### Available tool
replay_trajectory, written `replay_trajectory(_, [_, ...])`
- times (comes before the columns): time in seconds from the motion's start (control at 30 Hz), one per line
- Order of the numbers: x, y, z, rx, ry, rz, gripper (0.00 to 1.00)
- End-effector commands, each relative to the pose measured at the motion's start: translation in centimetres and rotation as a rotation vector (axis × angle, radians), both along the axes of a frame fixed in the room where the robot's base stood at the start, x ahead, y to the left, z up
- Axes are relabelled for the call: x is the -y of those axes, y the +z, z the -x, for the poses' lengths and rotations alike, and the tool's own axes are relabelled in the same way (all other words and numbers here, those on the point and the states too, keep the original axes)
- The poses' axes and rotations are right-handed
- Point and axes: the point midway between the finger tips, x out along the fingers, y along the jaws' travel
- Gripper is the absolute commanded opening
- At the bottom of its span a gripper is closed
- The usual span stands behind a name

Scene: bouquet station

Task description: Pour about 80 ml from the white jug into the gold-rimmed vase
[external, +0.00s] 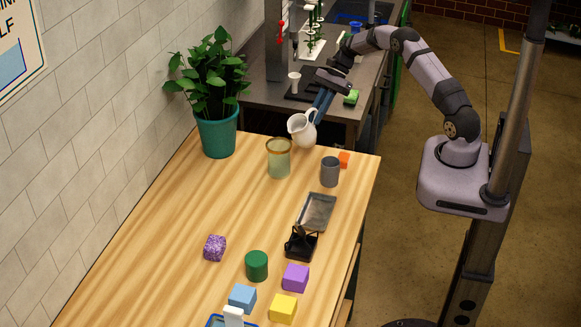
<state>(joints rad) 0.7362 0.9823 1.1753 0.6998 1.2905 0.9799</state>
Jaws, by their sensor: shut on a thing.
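The white jug (301,130) is held by my gripper (317,110) above the far right part of the wooden table. The jug is tilted, its mouth toward the left. My gripper is shut on the jug, its blue fingers reaching down to the handle side. The gold-rimmed vase (279,160) stands upright on the table, below and left of the jug. It is pale green and see-through with a gold rim. The jug's mouth is a little above and right of the vase's rim in the picture. No stream of liquid can be made out, and the level inside the jug is hidden.
A potted plant (218,130) stands by the wall. A metal tray (317,212), a black holder (300,244) and several coloured blocks lie nearer. The table's left middle is clear.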

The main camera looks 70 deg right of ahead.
Motion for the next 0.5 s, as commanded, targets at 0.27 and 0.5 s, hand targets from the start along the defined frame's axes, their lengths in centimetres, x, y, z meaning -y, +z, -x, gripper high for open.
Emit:
replay_trajectory(0.27, [-2.0,3.0,-1.0,-0.072,0.004,0.163,0.00])
replay_trajectory(0.5, [-2.9,4.8,-1.5,-0.137,0.005,0.301,0.00])
